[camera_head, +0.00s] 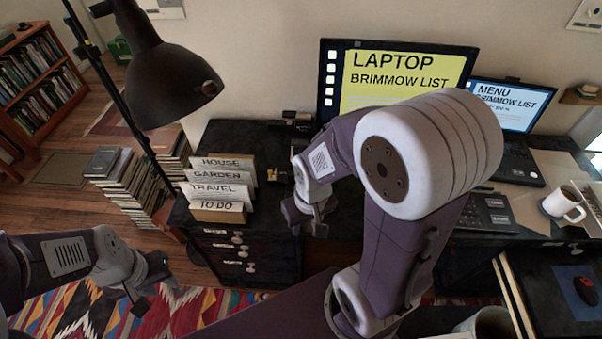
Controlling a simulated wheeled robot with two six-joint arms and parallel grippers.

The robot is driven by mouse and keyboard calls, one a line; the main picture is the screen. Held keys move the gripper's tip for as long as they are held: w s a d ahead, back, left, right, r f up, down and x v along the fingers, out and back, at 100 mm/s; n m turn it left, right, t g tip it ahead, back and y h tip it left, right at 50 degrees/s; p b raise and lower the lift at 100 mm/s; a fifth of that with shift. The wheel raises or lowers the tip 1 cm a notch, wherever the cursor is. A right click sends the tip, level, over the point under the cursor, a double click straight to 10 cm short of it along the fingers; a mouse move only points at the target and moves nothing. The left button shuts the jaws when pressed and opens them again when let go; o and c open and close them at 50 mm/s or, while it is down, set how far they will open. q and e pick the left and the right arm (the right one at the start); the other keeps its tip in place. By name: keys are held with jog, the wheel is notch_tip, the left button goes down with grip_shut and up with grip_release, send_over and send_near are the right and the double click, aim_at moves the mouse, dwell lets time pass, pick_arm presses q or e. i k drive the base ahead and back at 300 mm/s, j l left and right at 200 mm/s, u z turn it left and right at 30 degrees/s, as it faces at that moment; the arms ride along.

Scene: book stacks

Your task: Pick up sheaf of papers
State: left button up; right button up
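Pale loose papers (516,207) lie on the right part of the desk, partly under and beside a white mug. Tan sheets (556,164) lie behind them, beside the laptop. I cannot tell which of these is the sheaf. My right gripper (307,226) points down just right of the card file, at the edge of the dark cabinet top, with its fingers apart and nothing seen between them. My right arm hides much of the desk's middle. My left gripper (152,297) hangs low at the left over the patterned rug, fingers apart and empty, far from the papers.
A card file (219,190) with labelled dividers stands on the dark cabinet. A black lamp (170,85) overhangs from the left. Book stacks (127,185) stand on the floor. A monitor (398,75), an open laptop (512,110) and a mug (563,205) crowd the desk.

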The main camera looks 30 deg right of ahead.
aim_at(226, 192)
jog(key=i+j+z, duration=0.2)
jog(key=j+z, duration=0.15)
jog(key=z, duration=0.15)
jog(key=i+j+z, duration=0.15)
jog(key=j+z, duration=0.7)
jog(key=z, duration=0.15)
jog(key=i, duration=0.05)
